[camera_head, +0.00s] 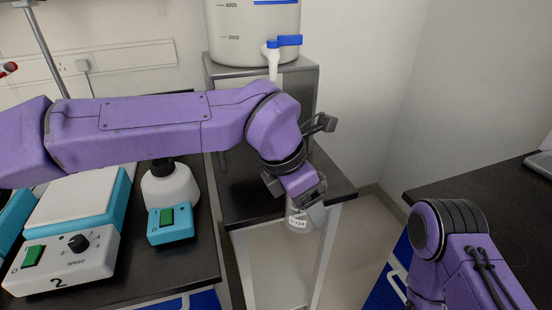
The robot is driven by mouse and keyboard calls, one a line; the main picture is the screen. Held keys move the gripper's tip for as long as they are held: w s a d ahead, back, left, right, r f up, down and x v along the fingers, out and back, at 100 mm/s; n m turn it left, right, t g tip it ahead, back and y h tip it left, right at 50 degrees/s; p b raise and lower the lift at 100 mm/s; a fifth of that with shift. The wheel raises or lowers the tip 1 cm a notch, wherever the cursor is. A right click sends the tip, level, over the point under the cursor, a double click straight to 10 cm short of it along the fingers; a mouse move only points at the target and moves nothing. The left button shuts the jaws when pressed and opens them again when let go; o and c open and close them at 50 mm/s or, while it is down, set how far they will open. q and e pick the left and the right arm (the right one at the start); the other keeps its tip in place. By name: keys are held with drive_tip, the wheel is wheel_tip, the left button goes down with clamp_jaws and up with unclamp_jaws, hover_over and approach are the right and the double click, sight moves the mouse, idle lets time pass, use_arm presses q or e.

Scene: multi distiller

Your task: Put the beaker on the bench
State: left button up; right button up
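The clear glass beaker (303,220) with a small white label is at my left gripper (306,204). It hangs upright in front of the small table's front edge, with nothing visible under it. My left gripper points down and appears shut on the beaker's upper part; the gripper hides the rim and the finger contact is hard to see. My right arm is at the lower right, but its gripper is out of the picture. A black bench top (433,198) is at the right, and another black bench (195,262) is at the left.
A large container (235,25) with a blue-handled tap (285,42) stands on a grey metal stand (308,85) behind my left arm. The left bench holds a stirrer (62,262), a white bottle (170,188) and a teal device (170,226). A gap separates the small table from the right bench.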

use_arm(q)
drive_tip(key=w+a+p, duration=0.1)
drive_tip(key=w, duration=0.4)
drive_tip(key=w+a+p, duration=0.1)
drive_tip(key=w+a, duration=0.1)
drive_tip(key=w, duration=0.2)
drive_tip(key=w+a+p, duration=0.1)
drive_tip(key=w+a, duration=0.1)
drive_tip(key=w, duration=0.3)
drive_tip(key=shift+w+r+p, duration=0.25)
drive_tip(key=shift+w+p, duration=0.1)
drive_tip(key=shift+w+a+f, duration=0.1)
drive_tip(key=shift+w+f, duration=0.15)
drive_tip(key=shift+f, duration=0.25)
drive_tip(key=shift+w+a+f, duration=0.1)
drive_tip(key=shift+w+f, duration=0.1)
drive_tip(key=shift+f, duration=0.25)
drive_tip(key=shift+s, duration=0.1)
drive_tip(key=shift+f, duration=0.15)
drive_tip(key=o, duration=0.8)
